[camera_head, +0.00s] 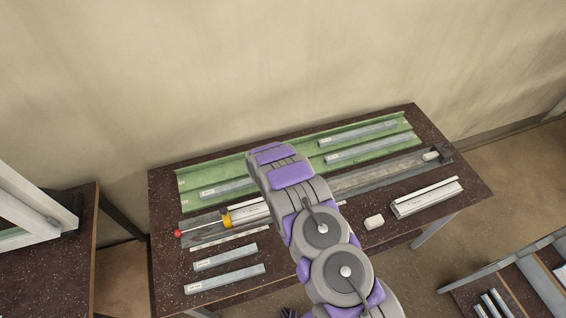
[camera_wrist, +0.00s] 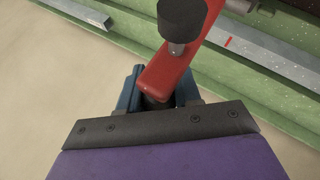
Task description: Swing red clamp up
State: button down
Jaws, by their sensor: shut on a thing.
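The red clamp (camera_wrist: 172,66) shows in the wrist view as a red bar running from the upper right down to my gripper, with a black round pad (camera_wrist: 183,18) on a metal stem. My gripper (camera_wrist: 157,90) is shut on the red bar, with a dark blue finger on each side of it. In the head view my arm covers the middle of the bench, and both my gripper and the red clamp are hidden behind it. How the clamp is mounted cannot be seen.
The dark speckled bench (camera_head: 165,275) carries a green tray (camera_head: 300,148) at the back with grey bars. A yellow fitting (camera_head: 226,218) and a red knob (camera_head: 178,233) sit at the left. A white block (camera_head: 374,222) and white profiles (camera_head: 427,197) lie at the right.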

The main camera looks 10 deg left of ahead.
jog(key=shift+s+f+g, duration=0.3)
jog(key=shift+s+f, duration=0.2)
jog(key=shift+f, duration=0.35)
jog(key=shift+s+f, duration=0.15)
jog(key=shift+s, duration=0.05)
dwell(0.5)
jog(key=c, duration=1)
grip_release()
jog(key=shift+a, duration=0.1)
jog(key=shift+o, duration=0.9)
jog(key=shift+w+a, duration=0.15)
jog(key=shift+a, duration=0.05)
jog(key=shift+w+r, duration=0.3)
jog(key=shift+w+d+r, duration=0.1)
jog(key=shift+w+r, duration=0.15)
